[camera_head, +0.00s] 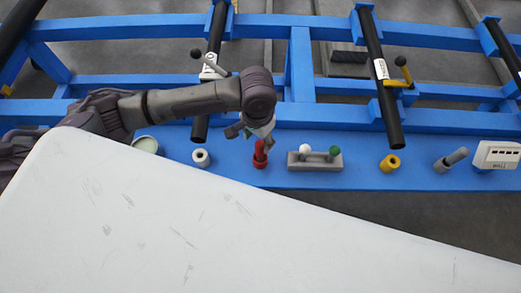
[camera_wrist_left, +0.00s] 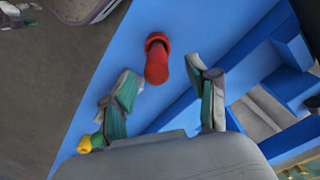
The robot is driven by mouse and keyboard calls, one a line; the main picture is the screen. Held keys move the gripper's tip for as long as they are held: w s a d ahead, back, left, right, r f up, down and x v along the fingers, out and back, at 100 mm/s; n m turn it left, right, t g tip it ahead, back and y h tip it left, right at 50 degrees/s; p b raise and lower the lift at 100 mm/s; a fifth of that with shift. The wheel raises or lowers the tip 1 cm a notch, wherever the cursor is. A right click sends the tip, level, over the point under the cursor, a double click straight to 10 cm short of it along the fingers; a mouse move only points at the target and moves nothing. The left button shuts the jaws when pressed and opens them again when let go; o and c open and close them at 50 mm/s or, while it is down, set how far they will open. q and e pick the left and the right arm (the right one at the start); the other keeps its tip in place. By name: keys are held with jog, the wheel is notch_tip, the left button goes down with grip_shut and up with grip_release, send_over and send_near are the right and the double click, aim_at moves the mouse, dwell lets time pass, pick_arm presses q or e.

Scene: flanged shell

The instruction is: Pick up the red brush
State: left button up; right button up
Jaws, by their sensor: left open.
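The red brush (camera_head: 260,154) stands on the blue shelf of the frame, with its handle up. My left gripper (camera_head: 253,136) is open just above it. In the left wrist view the red brush (camera_wrist_left: 157,64) shows ahead, between the two spread fingers of the left gripper (camera_wrist_left: 161,70). The jaws are empty, and I cannot tell whether a finger touches the brush. My right gripper is not in view.
On the blue shelf (camera_head: 350,178) stand a white roll (camera_head: 201,158), a grey block (camera_head: 299,163) with white and green knobs, a yellow ring (camera_head: 390,163), a grey cylinder (camera_head: 451,160) and a white box (camera_head: 497,155). Black bars (camera_head: 381,75) slope above. A white surface (camera_head: 180,225) fills the foreground.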

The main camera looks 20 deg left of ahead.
aim_at(260, 151)
pick_arm(q)
jog(key=shift+f, duration=0.7)
jog(key=shift+w+f, duration=0.15)
jog(key=shift+f, duration=0.4)
jog(key=f, duration=0.3)
jog(key=shift+d+f+b, duration=0.25)
jog(key=shift+f+b, duration=0.05)
jog(key=shift+f, duration=0.55)
jog(key=shift+c, duration=0.5)
grip_shut()
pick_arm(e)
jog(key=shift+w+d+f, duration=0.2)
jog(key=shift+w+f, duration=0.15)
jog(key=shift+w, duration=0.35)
